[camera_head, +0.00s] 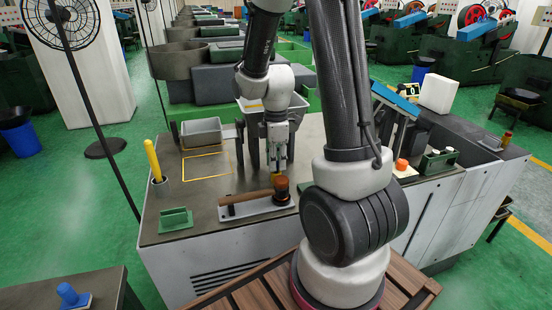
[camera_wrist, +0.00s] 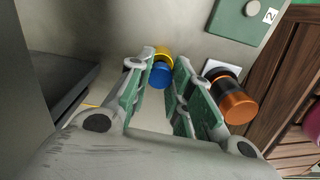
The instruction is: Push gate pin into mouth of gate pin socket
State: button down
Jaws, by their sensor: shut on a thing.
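My gripper (camera_head: 277,165) points down over the grey worktop, its fingers shut on a short blue cylinder (camera_wrist: 160,74) that I take to be the gate pin. A yellow part (camera_wrist: 163,53) adjoins the blue one on its far side in the wrist view. I cannot tell whether the yellow part belongs to the pin or to the socket. I cannot make out the socket mouth for certain.
A mallet (camera_head: 281,190) lies close in front of my gripper; its orange-and-black head (camera_wrist: 232,98) is beside a finger. A green plate marked 2 (camera_wrist: 238,20) is nearby. A yellow rod (camera_head: 153,160), a green block (camera_head: 175,219) and grey bin (camera_head: 201,132) stand left.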

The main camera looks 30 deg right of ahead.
jog(key=shift+f, duration=0.65)
jog(key=shift+r, duration=0.15)
jog(key=shift+r, duration=1.5)
jog(key=shift+f, duration=1.6)
jog(key=c, duration=1.2)
grip_release()
notch_tip(320, 180, up, 12)
